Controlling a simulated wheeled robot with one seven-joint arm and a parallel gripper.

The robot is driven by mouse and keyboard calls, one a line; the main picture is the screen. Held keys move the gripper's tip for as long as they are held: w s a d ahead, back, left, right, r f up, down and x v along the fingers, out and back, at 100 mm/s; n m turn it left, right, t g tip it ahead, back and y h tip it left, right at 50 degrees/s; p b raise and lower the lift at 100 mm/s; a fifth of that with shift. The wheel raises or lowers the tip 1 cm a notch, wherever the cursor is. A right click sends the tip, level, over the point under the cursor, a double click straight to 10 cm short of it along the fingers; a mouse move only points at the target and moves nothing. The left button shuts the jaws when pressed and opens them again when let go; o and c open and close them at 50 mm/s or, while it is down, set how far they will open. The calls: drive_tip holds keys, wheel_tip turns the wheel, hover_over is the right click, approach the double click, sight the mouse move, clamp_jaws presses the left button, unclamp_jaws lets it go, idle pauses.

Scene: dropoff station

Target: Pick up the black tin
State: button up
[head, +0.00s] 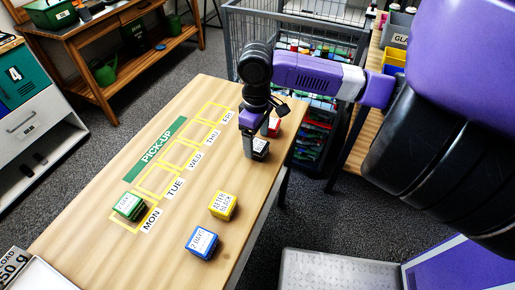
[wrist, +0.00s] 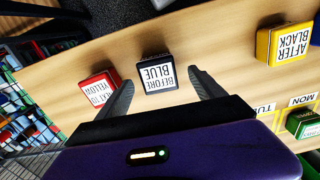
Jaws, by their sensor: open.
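The black tin (wrist: 158,73) has a white label reading "BEFORE BLUE" and stands on the wooden table. In the wrist view it sits between and slightly beyond the tips of my open gripper (wrist: 161,88), with a gap on each side. In the head view my gripper (head: 255,143) points down at the far end of the table, and the black tin (head: 260,149) shows partly behind it. The fingers hold nothing.
A red tin (wrist: 99,90) stands close beside my left finger in the wrist view. A yellow tin (head: 223,206), a blue tin (head: 202,242) and a green tin (head: 129,206) stand nearer on the table (head: 95,240). A wire cart (head: 232,50) stands beyond the far edge.

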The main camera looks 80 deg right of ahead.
sight(257, 144)
wheel_tip(257, 144, down, 4)
drive_tip(key=shift+s+d+f, duration=0.1)
drive_tip(key=shift+d, duration=0.05)
drive_tip(key=shift+c, duration=0.5)
drive_tip(key=c, duration=1.4)
